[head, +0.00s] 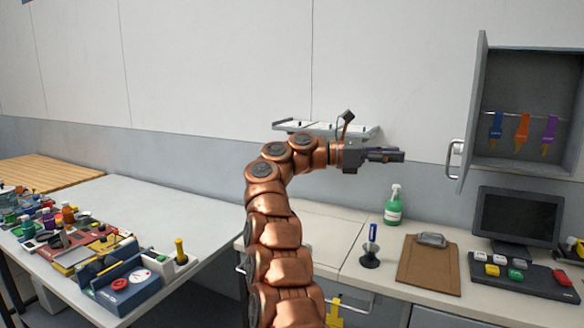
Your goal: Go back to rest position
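My copper-coloured arm rises from the bottom middle of the head view and bends to the right at the top. My gripper (388,156) points right, in front of the wall and above the right counter. Its fingers look close together from the side, and I see nothing held beyond them. Whether they are open or shut does not show. The gripper is apart from the open cabinet (483,115) on its right.
The cabinet door (472,120) stands open, with several coloured tags inside. The right counter holds a green spray bottle (394,206), a clipboard (428,270), a monitor (518,216) and a keypad. A wall shelf (295,127) is behind my arm. The left table (165,207) carries many small items.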

